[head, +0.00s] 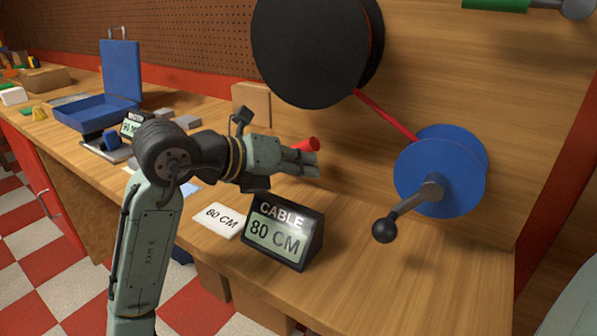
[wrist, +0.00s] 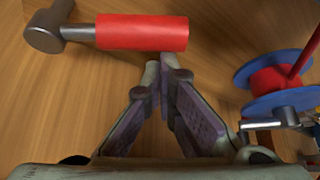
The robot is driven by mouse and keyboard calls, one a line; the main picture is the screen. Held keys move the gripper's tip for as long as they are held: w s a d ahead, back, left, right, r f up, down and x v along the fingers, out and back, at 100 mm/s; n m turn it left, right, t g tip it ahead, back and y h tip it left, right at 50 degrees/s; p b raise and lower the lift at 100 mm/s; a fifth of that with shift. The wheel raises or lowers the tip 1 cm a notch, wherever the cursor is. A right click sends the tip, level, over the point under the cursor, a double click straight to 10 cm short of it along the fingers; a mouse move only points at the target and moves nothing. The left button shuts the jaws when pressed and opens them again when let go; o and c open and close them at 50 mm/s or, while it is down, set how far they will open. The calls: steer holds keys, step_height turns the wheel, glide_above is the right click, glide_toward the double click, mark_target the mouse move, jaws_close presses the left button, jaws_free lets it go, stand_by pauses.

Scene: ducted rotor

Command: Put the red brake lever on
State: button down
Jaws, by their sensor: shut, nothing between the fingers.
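The red brake lever shows in the wrist view as a red cylindrical grip (wrist: 143,32) on a grey metal shaft with a round metal hub (wrist: 44,38) at the left. In the head view only part of the red grip (head: 308,144) shows, behind my fingers. My gripper (head: 316,165) is shut and empty. In the wrist view its fingertips (wrist: 160,72) meet just below the red grip; I cannot tell whether they touch it. The lever's far side and what the hub rests on or joins are hidden.
A blue spool with a crank (head: 440,170) stands right of my gripper, linked by a red cable to a large black drum (head: 310,50). A green lever (head: 495,4) is at top right.

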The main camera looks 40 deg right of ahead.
mark_target(305, 144)
steer(key=shift+w+a+r+n+g+h, duration=0.2)
steer(key=shift+w+r+n+g+h, duration=0.3)
steer(key=shift+r+n, duration=0.35)
steer(key=shift+w+a+r+n+g+h, duration=0.15)
steer(key=shift+w+r+n+g+h, duration=0.35)
steer(key=shift+r+n, duration=0.3)
steer(key=shift+r, duration=0.1)
steer(key=shift+a, duration=0.1)
